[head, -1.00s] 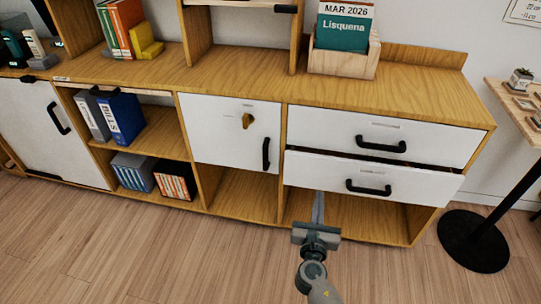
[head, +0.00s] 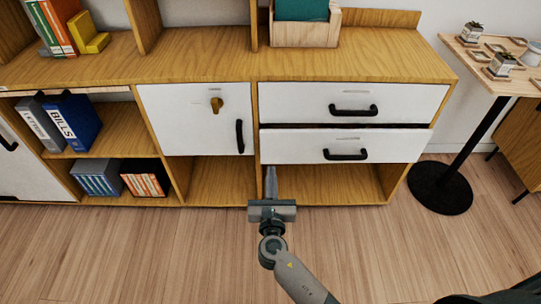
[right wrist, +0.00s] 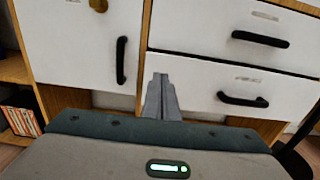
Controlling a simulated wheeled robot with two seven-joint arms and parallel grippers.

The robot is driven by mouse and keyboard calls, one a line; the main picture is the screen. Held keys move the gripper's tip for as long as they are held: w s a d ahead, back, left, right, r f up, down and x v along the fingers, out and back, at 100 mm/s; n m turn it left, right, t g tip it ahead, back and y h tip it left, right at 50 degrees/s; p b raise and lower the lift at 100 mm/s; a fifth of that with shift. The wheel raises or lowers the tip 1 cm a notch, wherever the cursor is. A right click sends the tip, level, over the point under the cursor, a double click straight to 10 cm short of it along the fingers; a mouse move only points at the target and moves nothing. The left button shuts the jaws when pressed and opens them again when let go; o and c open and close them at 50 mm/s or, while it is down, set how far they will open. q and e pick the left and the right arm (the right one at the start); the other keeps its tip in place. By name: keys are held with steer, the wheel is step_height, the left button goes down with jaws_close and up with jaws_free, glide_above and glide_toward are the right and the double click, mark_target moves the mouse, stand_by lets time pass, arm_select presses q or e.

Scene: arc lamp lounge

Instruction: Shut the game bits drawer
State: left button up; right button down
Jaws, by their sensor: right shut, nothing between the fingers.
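The cabinet has two stacked white drawers with black handles. The lower drawer (head: 390,146) stands a little out, with a dark gap above its front. The upper drawer (head: 290,102) looks closed. Their labels are too small to read, so I cannot tell by name which is the game bits drawer. My right gripper (head: 270,170) is shut and empty, just in front of the lower drawer's left end, near its bottom edge. In the right wrist view the shut fingers (right wrist: 161,78) point at the left part of the lower drawer (right wrist: 195,85). I cannot tell whether they touch. My left gripper is out of view.
A white door (head: 180,125) with a key-like brass piece is left of the drawers. Open shelves with binders (head: 72,120) lie further left. A small side table (head: 470,60) on a black round base (head: 440,190) stands right. The floor in front is clear.

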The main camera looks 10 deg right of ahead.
steer(key=b, duration=0.1)
glide_toward(271, 135)
steer(key=x, duration=0.5)
steer(key=shift+w, duration=0.15)
steer(key=shift+w+d, duration=0.1)
steer(key=shift+w, duration=0.4)
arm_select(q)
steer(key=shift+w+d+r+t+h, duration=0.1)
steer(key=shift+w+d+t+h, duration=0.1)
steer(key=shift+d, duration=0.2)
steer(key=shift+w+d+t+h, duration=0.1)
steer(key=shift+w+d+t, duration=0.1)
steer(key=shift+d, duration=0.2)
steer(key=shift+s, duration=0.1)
arm_select(e)
steer(key=shift+w, duration=0.1)
